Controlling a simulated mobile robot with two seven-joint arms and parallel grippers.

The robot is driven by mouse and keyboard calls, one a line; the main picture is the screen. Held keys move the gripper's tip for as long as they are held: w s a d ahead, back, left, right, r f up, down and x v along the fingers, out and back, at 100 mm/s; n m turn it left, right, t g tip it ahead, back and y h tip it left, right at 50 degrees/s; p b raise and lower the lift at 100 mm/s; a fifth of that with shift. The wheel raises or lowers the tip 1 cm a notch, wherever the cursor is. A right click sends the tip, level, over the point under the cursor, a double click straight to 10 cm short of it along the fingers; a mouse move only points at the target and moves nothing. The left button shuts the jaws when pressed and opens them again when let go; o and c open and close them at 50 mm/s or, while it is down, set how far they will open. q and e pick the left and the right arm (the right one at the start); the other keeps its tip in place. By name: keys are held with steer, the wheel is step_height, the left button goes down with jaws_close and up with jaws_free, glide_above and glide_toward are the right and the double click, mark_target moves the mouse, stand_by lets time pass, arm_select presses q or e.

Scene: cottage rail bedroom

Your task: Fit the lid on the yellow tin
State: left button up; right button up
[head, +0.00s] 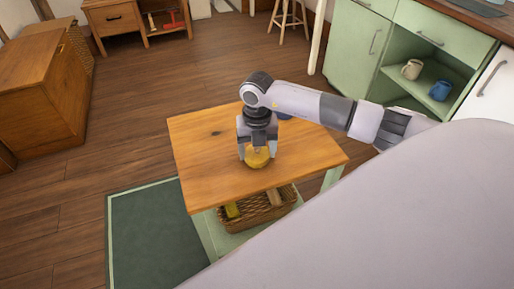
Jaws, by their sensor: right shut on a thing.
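My right gripper (257,152) points straight down over the wooden table. Its fingers are shut at a round yellow piece (258,160), which looks like the lid of the yellow tin, with a small paler part on top between the fingers. The tin's body is not clearly told apart from the lid; the fingers and the steep view hide where one meets the other. I cannot tell if the lid is seated or held just above. My left gripper is out of view.
The table top (205,150) is mostly bare. A wicker basket (262,214) stands on the shelf below. Green cabinets (362,50) hold a cream mug (411,69) and a blue mug (439,91).

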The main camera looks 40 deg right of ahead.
steer(key=o, duration=1)
steer(key=shift+o, duration=0.2)
steer(key=shift+r+p, duration=0.5)
steer(key=shift+r, duration=3.1)
steer(key=shift+a, duration=0.1)
